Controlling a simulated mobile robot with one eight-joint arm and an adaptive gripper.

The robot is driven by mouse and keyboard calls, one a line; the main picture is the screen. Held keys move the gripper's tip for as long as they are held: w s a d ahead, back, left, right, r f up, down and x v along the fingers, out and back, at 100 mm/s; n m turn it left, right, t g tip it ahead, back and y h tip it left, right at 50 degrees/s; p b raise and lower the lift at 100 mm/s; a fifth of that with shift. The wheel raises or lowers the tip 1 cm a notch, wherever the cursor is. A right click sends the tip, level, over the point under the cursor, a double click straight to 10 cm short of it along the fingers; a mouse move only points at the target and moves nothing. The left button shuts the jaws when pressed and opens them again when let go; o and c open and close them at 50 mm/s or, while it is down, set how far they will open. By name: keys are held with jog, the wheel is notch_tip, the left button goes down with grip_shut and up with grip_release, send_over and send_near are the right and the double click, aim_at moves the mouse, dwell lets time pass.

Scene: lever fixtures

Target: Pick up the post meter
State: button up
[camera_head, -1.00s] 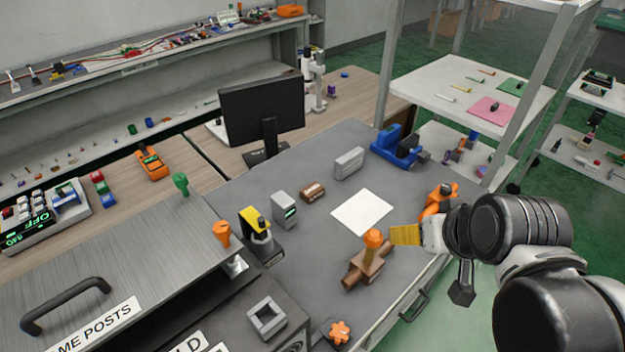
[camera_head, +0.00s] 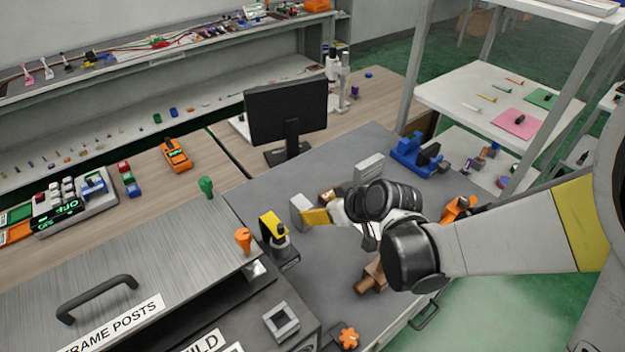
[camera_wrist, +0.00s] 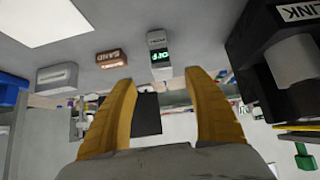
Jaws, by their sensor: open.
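The post meter appears to be the small grey box with a lit green display (camera_wrist: 159,58), standing on the grey bench top; its label is too small to read surely. In the head view the post meter (camera_head: 301,207) is partly covered by my yellow fingers. My gripper (camera_head: 308,217) is open and empty, with its fingers pointing toward the meter. In the wrist view my gripper (camera_wrist: 160,77) has its two fingertips spread, with the meter just beyond and between them. No contact is clear.
A brown box (camera_wrist: 110,59) and a grey box (camera_wrist: 57,77) stand beside the meter. A yellow-and-black device (camera_head: 273,232) is close on its left. The monitor (camera_head: 287,112) stands behind. An orange knob (camera_head: 243,238) rises at the bench cabinet's edge.

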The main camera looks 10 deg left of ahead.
aim_at(301, 208)
jog(key=b+x, duration=0.1)
jog(key=x, duration=0.3)
jog(key=shift+w+a+f, duration=0.15)
jog(key=shift+a+f, duration=0.05)
jog(key=shift+f, duration=0.1)
jog(key=b+x, duration=0.3)
jog(key=x, duration=0.3)
jog(key=shift+a+r, duration=0.2)
jog(key=shift+r, duration=0.15)
grip_shut()
